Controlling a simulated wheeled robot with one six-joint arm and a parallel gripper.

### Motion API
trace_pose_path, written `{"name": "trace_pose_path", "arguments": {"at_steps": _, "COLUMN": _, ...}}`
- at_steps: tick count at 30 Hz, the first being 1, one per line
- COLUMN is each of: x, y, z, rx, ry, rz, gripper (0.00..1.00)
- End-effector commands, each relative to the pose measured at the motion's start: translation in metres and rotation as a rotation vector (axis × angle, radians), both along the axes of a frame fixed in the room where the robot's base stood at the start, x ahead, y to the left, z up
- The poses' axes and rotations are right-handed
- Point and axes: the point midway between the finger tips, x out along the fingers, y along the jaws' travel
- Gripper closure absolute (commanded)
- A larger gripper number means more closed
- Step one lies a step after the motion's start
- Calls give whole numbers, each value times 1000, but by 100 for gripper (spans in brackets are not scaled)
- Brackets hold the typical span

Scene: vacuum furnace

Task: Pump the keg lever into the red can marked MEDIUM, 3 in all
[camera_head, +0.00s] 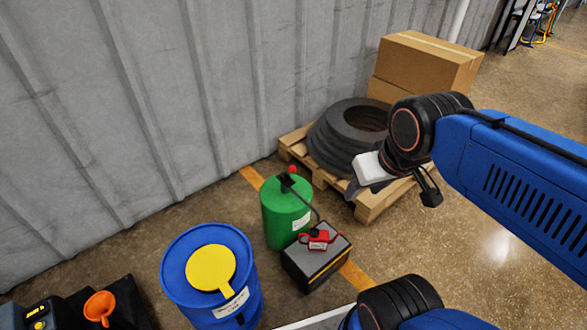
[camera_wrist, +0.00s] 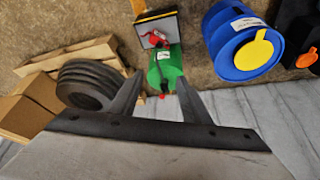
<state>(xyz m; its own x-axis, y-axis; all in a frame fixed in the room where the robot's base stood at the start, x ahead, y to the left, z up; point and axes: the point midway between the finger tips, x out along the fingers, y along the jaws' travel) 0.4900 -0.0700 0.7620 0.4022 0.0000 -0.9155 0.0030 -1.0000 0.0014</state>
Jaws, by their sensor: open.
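The green keg (camera_head: 286,216) stands on the floor near the wall, with a dark pump lever tipped by a red knob (camera_head: 292,170) on top. A small red can (camera_head: 319,240) sits on a dark grey box (camera_head: 320,262) in front of the keg; its label is too small to read. My gripper (camera_head: 393,198) is open and empty, above and to the right of the keg in the head view. In the wrist view the green keg (camera_wrist: 165,68) shows between and beyond the fingers, with the red can (camera_wrist: 153,37) above it.
A blue drum (camera_head: 178,268) with a yellow lid part stands left of the keg. An orange funnel (camera_head: 100,306) sits on a black object at lower left. Stacked tyres (camera_head: 330,140) and cardboard boxes (camera_head: 432,58) rest on a wooden pallet (camera_head: 372,207) at the back.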

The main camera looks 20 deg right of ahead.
Motion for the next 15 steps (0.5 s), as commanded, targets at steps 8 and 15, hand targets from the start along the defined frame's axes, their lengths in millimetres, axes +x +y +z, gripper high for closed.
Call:
{"name": "trace_pose_path", "arguments": {"at_steps": 8, "x": 0, "y": 0, "z": 0, "rx": 0, "ry": 0, "rz": 0, "gripper": 57}}
{"name": "trace_pose_path", "arguments": {"at_steps": 15, "x": 4, "y": 2, "z": -4, "rx": 24, "ry": 32, "rz": -20, "gripper": 57}}
